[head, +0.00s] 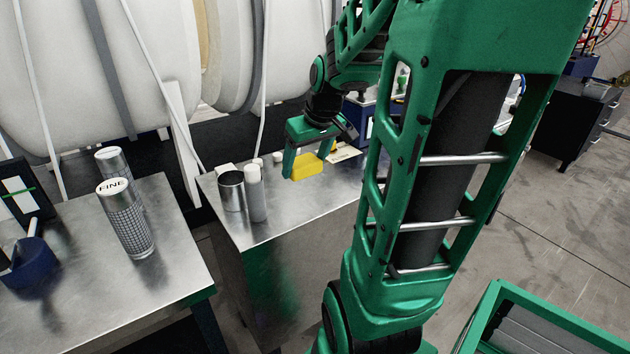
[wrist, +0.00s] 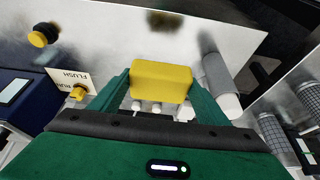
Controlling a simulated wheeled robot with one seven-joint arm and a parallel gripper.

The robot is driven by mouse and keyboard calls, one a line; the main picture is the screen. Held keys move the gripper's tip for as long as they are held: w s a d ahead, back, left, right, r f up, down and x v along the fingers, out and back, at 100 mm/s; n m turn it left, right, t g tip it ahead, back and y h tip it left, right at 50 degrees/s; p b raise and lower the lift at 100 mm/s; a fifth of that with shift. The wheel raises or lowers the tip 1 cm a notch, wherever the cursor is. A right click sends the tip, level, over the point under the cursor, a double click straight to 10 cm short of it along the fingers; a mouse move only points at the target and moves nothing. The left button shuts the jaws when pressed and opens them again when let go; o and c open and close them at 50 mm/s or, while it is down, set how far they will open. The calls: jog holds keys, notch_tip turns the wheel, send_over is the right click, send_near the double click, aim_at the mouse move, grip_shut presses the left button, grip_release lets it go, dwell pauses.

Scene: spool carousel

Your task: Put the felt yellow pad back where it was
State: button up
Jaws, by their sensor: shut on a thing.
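The yellow pad (head: 307,166) is between the two fingers of my gripper (head: 306,158), over the metal bench in the head view. In the wrist view the pad (wrist: 161,81) is a rounded yellow block, with a green finger of my gripper (wrist: 160,92) at each side. The gripper is shut on it. The pad appears held above the bench top (head: 290,212); its exact height is hard to tell. A dark smudge (wrist: 164,21) shows on the bench surface ahead of the pad in the wrist view.
A metal cup (head: 231,191) and a white-topped cylinder (head: 255,194) stand left of the gripper. A card marked FLUSH (wrist: 70,79) stands by a yellow knob (wrist: 78,92). A canister labelled FINE (head: 126,217) stands on the left table. Large white spools (head: 100,70) rise behind.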

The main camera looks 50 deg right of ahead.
send_over(321, 185)
jog(key=s, duration=0.1)
jog(key=f, duration=0.6)
jog(key=shift+s+a+f, duration=0.15)
jog(key=shift+s+a, duration=0.05)
jog(key=shift+a, duration=0.05)
jog(key=shift+f, duration=2)
jog(key=o, duration=1.1)
jog(key=shift+f, duration=0.1)
jog(key=d+v, duration=0.1)
jog(key=v, duration=1.1)
jog(key=s+a+f+m+g, duration=0.1)
jog(key=s+a+m+g, duration=0.1)
jog(key=s+a, duration=0.5)
jog(key=s+a+f+m+g+y, duration=0.1)
jog(key=s+a+f+g, duration=0.1)
jog(key=s+a, duration=0.6)
jog(key=a, duration=0.5)
jog(key=shift+s+a+f+m, duration=0.2)
jog(key=shift+s+a+m, duration=0.05)
jog(key=shift+a+m, duration=0.15)
